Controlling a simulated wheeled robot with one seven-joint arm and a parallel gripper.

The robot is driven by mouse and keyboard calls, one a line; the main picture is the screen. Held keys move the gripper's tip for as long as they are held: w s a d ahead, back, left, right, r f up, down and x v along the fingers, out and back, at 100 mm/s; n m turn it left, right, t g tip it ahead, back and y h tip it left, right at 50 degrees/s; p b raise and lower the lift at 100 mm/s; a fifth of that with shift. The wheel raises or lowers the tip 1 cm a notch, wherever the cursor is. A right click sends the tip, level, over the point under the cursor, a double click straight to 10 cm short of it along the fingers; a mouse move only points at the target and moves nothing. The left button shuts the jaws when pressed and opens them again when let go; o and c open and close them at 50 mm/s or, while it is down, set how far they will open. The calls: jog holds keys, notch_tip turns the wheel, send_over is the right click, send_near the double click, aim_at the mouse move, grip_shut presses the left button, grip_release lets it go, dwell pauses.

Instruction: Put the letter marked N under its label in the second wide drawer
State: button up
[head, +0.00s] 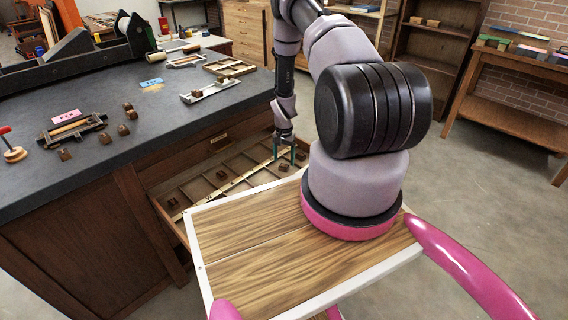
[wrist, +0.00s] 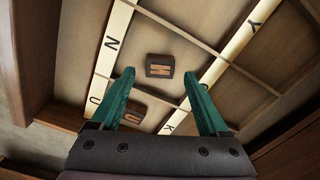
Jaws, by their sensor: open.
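The drawer (head: 196,190) is pulled out of the dark-topped bench and divided into compartments by thin slats and pale label strips. In the wrist view, a small dark block (wrist: 159,66) with an orange mark that looks like an N lies flat in the compartment beside the strip's N label (wrist: 111,42). My gripper (head: 285,157) has green fingers, is open and points down over the drawer. In the wrist view its fingertips (wrist: 158,77) stand apart on either side of the block's near edge, with nothing held. Whether they are level with the block is unclear.
Other blocks (head: 221,175) sit in the drawer. The benchtop (head: 140,105) carries several loose blocks, a pink label, a blue label and trays. Open floor lies to the right.

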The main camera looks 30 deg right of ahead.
notch_tip(320, 180, up, 10)
notch_tip(320, 180, up, 17)
jog(key=n+t, duration=0.1)
jog(key=t, duration=0.1)
send_over(284, 165)
jog(key=w+a, duration=0.2)
jog(key=a, duration=0.1)
jog(key=s+a+r+n+t, duration=0.1)
jog(key=s+a+r, duration=0.15)
jog(key=r, duration=0.75)
jog(key=s+a+r, duration=0.2)
jog(key=s+r, duration=0.1)
jog(key=r, duration=0.6)
jog(key=s+a+r+n+t+y, duration=0.1)
jog(key=s+a+r, duration=0.3)
jog(key=s+r, duration=0.4)
jog(key=s+a+r+n+t+y, duration=0.1)
jog(key=s+a+r+n+t, duration=0.1)
jog(key=s+r, duration=0.7)
jog(key=s+a+t, duration=0.1)
jog(key=s+a, duration=0.1)
jog(key=s, duration=0.4)
jog(key=shift+s+r, duration=0.25)
jog(key=shift+s, duration=0.15)
